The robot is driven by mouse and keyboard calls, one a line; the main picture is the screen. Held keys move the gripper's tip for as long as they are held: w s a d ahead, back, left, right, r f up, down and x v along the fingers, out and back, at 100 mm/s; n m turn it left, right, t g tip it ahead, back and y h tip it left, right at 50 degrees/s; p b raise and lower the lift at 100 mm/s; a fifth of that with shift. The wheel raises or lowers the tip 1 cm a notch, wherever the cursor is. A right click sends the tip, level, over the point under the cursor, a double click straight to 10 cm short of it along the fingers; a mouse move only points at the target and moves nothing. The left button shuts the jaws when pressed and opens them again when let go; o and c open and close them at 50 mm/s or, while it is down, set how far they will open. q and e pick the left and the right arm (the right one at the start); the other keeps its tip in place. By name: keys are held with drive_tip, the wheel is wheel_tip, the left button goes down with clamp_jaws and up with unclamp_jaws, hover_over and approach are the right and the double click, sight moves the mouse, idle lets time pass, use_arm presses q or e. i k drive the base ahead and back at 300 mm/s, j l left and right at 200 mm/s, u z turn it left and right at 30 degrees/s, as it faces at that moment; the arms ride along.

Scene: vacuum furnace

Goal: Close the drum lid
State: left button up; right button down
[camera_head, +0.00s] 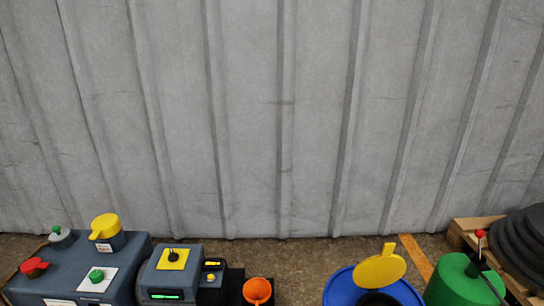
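A blue drum (339,289) stands at the bottom right of the head view, cut off by the lower edge. Its yellow round lid (378,270) is raised and tilted, with a small tab (389,249) at its top. A dark opening (377,298) shows below the lid. Neither of my grippers is in view.
A dark grey panel (130,258) with red, green and yellow knobs fills the lower left. Beside it are a smaller box (160,281) and an orange cup (257,290). A green cylinder (456,284) and a wooden pallet (463,228) are right. A ribbed wall (250,130) stands behind.

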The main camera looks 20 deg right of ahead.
sight(376, 272)
drive_tip(key=z, duration=1.45)
